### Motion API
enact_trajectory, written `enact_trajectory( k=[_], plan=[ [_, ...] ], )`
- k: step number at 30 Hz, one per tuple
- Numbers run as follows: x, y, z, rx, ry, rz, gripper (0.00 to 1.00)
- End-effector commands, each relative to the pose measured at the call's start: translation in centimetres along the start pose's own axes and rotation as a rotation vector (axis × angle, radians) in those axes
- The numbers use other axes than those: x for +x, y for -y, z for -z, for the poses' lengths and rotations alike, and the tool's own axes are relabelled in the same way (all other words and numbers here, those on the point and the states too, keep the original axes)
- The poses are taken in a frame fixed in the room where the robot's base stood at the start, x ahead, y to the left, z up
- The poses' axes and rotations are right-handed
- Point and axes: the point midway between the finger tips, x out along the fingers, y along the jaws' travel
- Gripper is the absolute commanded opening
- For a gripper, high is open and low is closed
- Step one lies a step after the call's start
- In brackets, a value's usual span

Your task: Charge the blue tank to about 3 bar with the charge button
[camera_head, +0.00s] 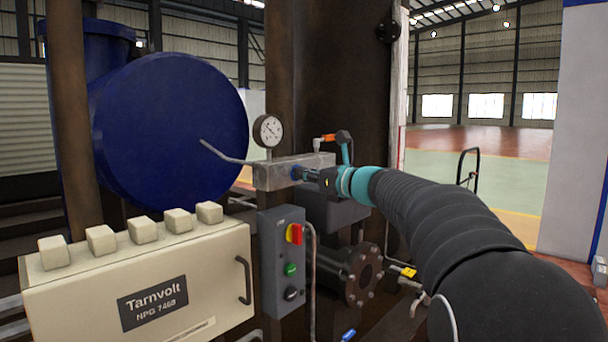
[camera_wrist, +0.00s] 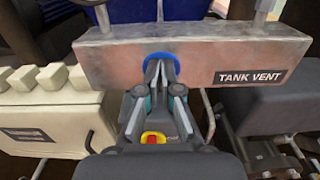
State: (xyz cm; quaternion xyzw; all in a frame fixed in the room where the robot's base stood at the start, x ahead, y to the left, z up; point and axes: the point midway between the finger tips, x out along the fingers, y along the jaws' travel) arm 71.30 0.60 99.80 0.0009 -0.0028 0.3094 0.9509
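The blue tank (camera_head: 170,128) is a large dark cylinder at the left. A dial gauge (camera_head: 267,130) stands on a metal block (camera_head: 270,178), too small to read. The block shows in the wrist view (camera_wrist: 120,60), labelled TANK VENT, with a round blue vent knob (camera_wrist: 177,66). My gripper (camera_head: 303,174) reaches this knob from the right. In the wrist view my gripper (camera_wrist: 159,66) has its fingertips close together at the knob's middle, apparently shut on its central part. A grey control box (camera_head: 268,235) below carries a green button (camera_head: 290,269); no charge label is readable.
A flanged pipe (camera_head: 360,275) lies right of the box, under my arm. An orange-handled valve (camera_head: 328,138) is behind the gripper.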

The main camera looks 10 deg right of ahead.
Motion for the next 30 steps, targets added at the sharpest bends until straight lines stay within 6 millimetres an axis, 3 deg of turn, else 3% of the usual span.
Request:
enact_trajectory(
  k=[8,15,21,30],
  plan=[
    [-0.8,-0.2,0.4,0.004,-0.004,-0.009,0.0],
    [-5.4,0.7,0.0,0.001,0.002,0.003,0.0],
    [-9.1,0.2,-0.1,0.0,0.002,-0.007,0.0],
    [-12.6,0.1,-0.1,0.001,0.003,-0.01,0.0]
  ],
)
